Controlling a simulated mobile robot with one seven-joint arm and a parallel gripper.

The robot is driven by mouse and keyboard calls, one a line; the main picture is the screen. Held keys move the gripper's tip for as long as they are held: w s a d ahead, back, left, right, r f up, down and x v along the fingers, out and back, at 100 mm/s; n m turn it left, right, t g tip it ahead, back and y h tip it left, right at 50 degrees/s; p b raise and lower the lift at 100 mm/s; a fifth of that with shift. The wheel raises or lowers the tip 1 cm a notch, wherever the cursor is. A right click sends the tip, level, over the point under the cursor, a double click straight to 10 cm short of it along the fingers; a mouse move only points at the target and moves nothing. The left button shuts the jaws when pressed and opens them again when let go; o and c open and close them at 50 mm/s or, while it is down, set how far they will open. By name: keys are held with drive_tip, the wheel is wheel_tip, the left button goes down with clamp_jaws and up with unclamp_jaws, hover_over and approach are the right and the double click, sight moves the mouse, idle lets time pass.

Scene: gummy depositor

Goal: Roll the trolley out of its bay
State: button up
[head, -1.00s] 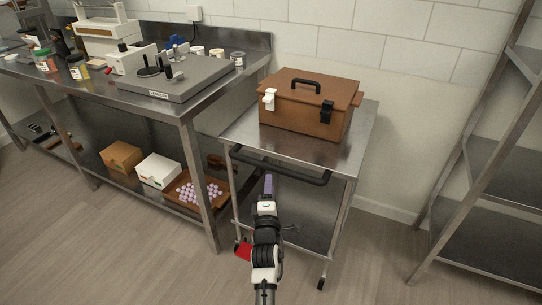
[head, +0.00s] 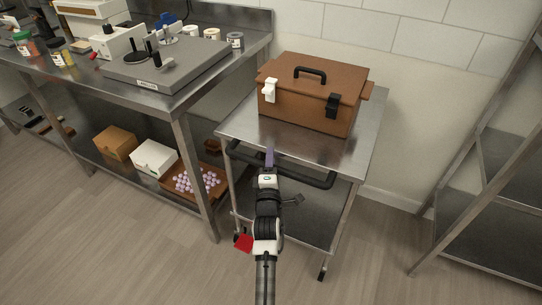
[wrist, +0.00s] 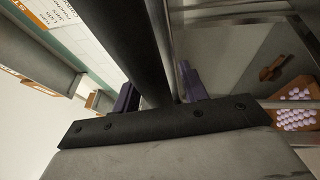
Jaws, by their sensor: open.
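The trolley (head: 246,122) is a steel cart with a lower shelf and castors, standing between the workbench and the wall at the right. Its black handle (head: 312,180) runs along the near side; in the wrist view the black bar (wrist: 132,40) passes between the two purple fingers. A brown case (head: 308,95) with a black handle and two latches sits on the trolley's top. My gripper (head: 270,158) is at the middle of the handle; its open fingers (wrist: 160,90) lie on either side of the bar, and contact cannot be told.
The steel workbench (head: 205,85) is close at the trolley's left, with a grey plate device on top. Its lower shelf holds boxes and a brown tray of pink pieces (head: 192,182). A metal rack (head: 478,135) stands at the right. Floor in front is clear.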

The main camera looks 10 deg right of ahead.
clamp_jaws()
idle(0.3)
idle(0.4)
